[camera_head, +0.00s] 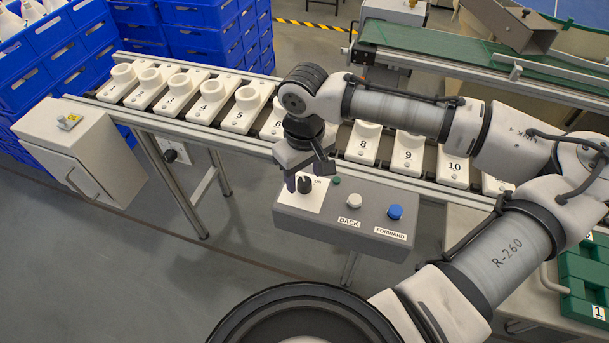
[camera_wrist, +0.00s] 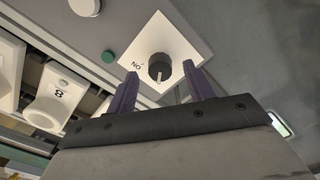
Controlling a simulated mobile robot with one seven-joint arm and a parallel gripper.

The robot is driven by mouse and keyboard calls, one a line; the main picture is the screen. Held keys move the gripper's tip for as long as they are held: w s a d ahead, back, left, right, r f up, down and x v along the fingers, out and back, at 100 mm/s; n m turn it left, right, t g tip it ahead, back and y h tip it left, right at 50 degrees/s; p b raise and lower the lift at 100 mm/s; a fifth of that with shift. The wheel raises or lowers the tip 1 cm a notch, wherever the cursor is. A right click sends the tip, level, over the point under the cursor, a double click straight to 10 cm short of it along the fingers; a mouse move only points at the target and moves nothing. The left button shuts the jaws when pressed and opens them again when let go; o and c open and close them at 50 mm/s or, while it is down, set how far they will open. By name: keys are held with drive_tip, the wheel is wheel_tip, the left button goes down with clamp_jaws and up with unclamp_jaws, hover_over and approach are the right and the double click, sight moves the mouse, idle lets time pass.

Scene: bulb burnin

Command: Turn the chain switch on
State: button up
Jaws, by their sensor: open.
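The chain switch is a black rotary knob (camera_head: 304,184) on a white plate (camera_head: 308,198) marked ON, at the left of a grey control box (camera_head: 330,222). In the wrist view the knob (camera_wrist: 160,67) carries a pale pointer mark directed toward my gripper, away from the ON label (camera_wrist: 137,66). My gripper (camera_wrist: 163,80) is open, its two purple fingers either side of the knob and slightly short of it in the picture. I cannot tell whether they touch it. In the head view my gripper (camera_head: 298,182) hangs over the plate and partly hides it.
The box also has a small green button (camera_head: 336,181), a white BACK button (camera_head: 353,200) and a blue FORWARD button (camera_head: 395,212). Behind it runs a conveyor with numbered white sockets (camera_head: 240,117). A grey cabinet (camera_head: 85,150) stands left; open floor lies in front.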

drive_tip(key=shift+f, duration=0.65)
drive_tip(key=c, duration=1)
drive_tip(key=shift+o, duration=0.2)
